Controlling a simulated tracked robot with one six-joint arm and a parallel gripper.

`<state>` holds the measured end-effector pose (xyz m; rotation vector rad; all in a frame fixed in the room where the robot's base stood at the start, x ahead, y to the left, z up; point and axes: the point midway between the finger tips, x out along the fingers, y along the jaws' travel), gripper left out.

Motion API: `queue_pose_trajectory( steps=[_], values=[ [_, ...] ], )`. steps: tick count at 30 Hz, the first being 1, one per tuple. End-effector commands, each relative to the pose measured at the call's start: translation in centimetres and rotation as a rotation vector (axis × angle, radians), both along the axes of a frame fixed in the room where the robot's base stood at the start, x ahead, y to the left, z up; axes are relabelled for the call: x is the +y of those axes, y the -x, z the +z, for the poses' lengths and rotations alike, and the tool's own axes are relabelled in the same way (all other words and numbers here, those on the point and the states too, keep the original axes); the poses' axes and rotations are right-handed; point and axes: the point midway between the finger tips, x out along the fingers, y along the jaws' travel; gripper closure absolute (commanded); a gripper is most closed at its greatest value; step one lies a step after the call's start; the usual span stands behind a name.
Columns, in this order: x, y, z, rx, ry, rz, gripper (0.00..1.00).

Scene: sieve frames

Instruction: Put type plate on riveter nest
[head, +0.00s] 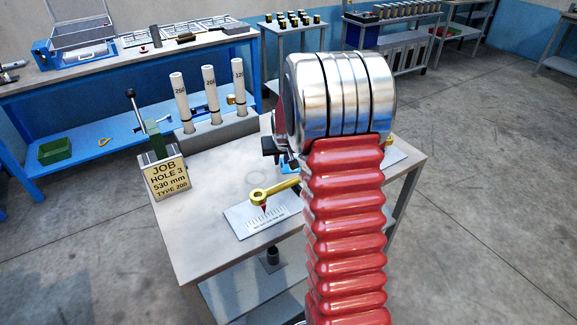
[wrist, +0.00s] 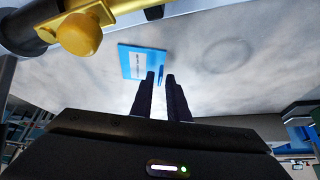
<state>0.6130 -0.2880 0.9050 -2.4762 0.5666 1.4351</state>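I cannot make out a separate type plate in either view. A blue card with a white label (wrist: 138,62) lies just beyond the fingertips. In the head view my arm hides most of the gripper.
Three white labelled tubes (head: 210,88) stand in a grey holder at the table's back edge. A pale scale plate (head: 262,219) with a brass-coloured tool (head: 276,190) lies mid-table. A blue workbench (head: 100,130) stands behind. The table's front left is clear.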

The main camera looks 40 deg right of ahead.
Motion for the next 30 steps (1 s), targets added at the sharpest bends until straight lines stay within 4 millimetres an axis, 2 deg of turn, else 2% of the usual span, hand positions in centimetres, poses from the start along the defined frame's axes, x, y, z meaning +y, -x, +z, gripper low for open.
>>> queue_pose_trajectory(
  steps=[6, 23, 30],
  values=[
    [0.0, 0.0, 0.0, 0.000, 0.000, 0.000, 1.00],
    [0.0, 0.0, 0.1, -0.001, 0.001, 0.001, 1.00],
    [0.0, -0.1, 1.7, -0.003, 0.002, 0.001, 1.00]
  ],
)
